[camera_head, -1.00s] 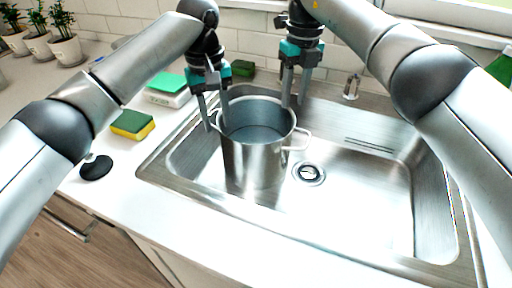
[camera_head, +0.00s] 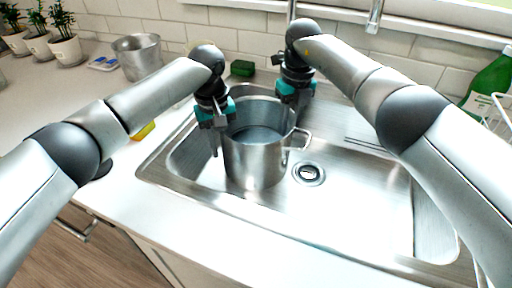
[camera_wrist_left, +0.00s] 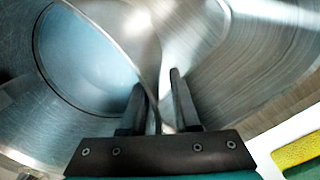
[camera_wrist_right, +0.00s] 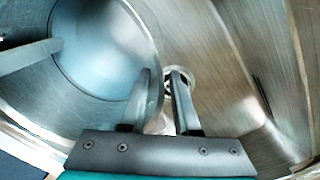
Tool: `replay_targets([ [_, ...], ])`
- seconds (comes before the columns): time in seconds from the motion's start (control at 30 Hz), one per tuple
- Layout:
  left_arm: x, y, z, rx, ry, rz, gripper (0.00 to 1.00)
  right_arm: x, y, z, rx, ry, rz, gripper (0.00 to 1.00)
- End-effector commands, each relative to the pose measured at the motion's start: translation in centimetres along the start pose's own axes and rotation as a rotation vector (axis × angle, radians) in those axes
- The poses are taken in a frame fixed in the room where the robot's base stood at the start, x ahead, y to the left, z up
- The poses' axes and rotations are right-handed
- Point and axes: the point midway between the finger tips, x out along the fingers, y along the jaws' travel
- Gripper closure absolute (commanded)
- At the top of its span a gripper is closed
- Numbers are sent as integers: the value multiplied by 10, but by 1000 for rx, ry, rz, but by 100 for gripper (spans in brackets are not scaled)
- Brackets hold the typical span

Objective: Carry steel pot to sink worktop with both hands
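The steel pot (camera_head: 257,165) stands upright in the left part of the sink (camera_head: 350,215), with a loop handle (camera_head: 301,141) on its right side. My left gripper (camera_head: 216,140) is at the pot's left rim, pointing down. In the left wrist view its fingers (camera_wrist_left: 160,100) are apart, with the pot's rim running between them. My right gripper (camera_head: 297,108) is at the pot's far right rim, its fingertips partly hidden. In the right wrist view its fingers (camera_wrist_right: 160,95) are apart, the left one overlapping the rim. Contact with the pot is unclear.
A metal bucket (camera_head: 137,58), potted plants (camera_head: 63,42) and a mostly hidden yellow sponge (camera_head: 144,131) are on the worktop (camera_head: 120,190) left of the sink. A green bottle (camera_head: 487,80) stands at right. The worktop in front of the sink is clear.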

Motion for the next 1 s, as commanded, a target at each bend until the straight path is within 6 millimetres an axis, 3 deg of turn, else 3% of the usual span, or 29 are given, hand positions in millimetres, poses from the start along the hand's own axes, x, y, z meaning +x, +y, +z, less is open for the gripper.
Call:
replay_targets([
  [0.03, 0, 0, 0, 0, 0, 0, 77, 0, 0, 0, 0, 0, 0, 77],
  [0.23, 0, 0, 0, 1, 0, 0, 100, 0, 0, 0, 0, 0, 0, 100],
  [1.0, 0, 0, 0, 0, 0, -1, 100, -1, 0, 0, 0, -1, 0, 100],
])
